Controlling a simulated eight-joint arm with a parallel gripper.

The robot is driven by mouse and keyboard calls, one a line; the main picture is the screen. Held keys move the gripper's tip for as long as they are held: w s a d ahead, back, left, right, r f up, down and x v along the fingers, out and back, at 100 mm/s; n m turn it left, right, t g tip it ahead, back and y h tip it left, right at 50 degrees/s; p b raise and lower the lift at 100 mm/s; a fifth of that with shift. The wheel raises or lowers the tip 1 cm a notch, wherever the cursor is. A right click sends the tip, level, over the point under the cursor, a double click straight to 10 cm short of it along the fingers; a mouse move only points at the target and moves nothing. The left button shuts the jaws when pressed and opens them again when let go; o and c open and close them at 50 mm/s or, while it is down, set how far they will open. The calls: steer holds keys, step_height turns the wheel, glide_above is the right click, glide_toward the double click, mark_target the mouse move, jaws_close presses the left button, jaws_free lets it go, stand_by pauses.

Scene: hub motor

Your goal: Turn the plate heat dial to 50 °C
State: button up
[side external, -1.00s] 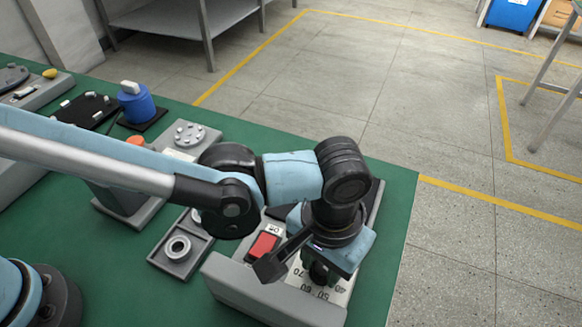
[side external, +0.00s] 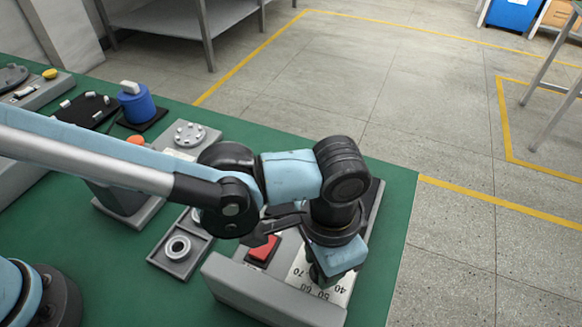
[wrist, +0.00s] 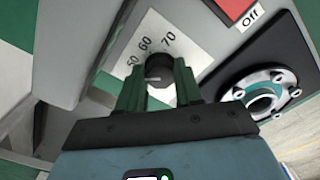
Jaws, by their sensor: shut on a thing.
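The plate heat dial is a black knob (wrist: 158,67) on a pale scale plate (wrist: 185,45) of a grey unit (side external: 240,283). In the wrist view the numbers 50, 60 and 70 show around it; 40 also shows in the side external view. A light mark on the knob lies roughly level in the wrist view, but I cannot tell its exact reading. My gripper (wrist: 158,88) is shut on the knob, with a green-grey finger on each side. In the side external view, my wrist hides most of the knob.
A red switch (side external: 263,249) sits beside the scale, labelled Off in the wrist view. A round metal hub (wrist: 265,95) on a black plate is on the same unit. A grey tray with a ring (side external: 178,248) and a blue cylinder (side external: 137,103) stand on the green bench.

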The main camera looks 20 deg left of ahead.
steer(key=shift+m, duration=1.5)
steer(key=o, duration=1)
steer(key=shift+o, duration=0.2)
step_height(320, 180, up, 12)
steer(key=shift+r, duration=0.1)
